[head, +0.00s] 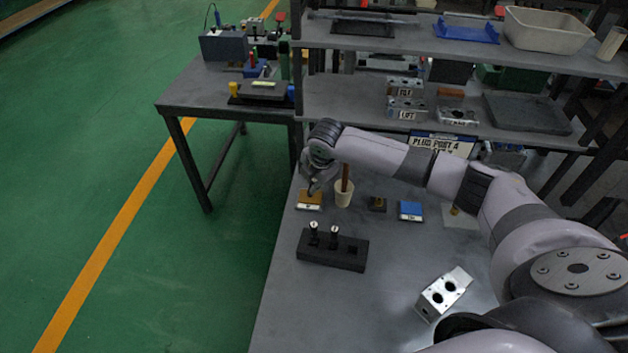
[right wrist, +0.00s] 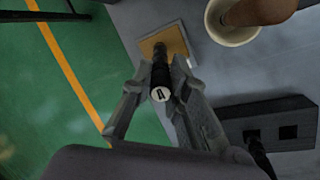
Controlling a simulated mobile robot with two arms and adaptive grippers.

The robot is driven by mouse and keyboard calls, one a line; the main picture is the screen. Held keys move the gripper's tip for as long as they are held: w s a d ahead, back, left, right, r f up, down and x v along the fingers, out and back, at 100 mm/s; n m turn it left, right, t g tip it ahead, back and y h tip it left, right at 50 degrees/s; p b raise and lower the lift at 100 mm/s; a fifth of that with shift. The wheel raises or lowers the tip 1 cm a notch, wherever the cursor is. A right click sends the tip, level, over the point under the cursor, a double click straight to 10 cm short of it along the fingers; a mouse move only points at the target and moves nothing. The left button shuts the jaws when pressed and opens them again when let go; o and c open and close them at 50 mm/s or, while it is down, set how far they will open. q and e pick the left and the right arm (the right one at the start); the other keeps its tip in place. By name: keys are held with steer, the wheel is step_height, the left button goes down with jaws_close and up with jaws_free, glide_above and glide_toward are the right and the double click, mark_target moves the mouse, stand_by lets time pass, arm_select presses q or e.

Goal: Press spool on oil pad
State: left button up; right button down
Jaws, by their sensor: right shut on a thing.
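My right gripper (head: 313,186) is shut on a dark spool (right wrist: 160,74) with a white "A" cap, in the right wrist view. The spool's far end is over the tan oil pad (right wrist: 176,42); I cannot tell whether they touch. In the head view the oil pad (head: 311,196) lies near the table's left edge, just under the gripper, with a white label in front. A black rack (head: 332,256) stands in front of it, with two white-capped spools (head: 313,228) upright and an open slot at its right. My left gripper is not in view.
A cream cup (head: 344,195) with a brown handle stands right beside the pad. A small dark block (head: 377,204), a blue pad (head: 411,209) and a silver valve block (head: 444,293) are further right. Shelves stand behind. The table between rack and valve block is clear.

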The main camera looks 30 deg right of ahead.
steer(key=shift+s+p, duration=0.1)
steer(key=shift+p, duration=0.2)
stand_by(1.3)
step_height(320, 180, up, 7)
steer(key=p, duration=0.7)
steer(key=shift+p, duration=0.4)
steer(key=shift+a, duration=0.1)
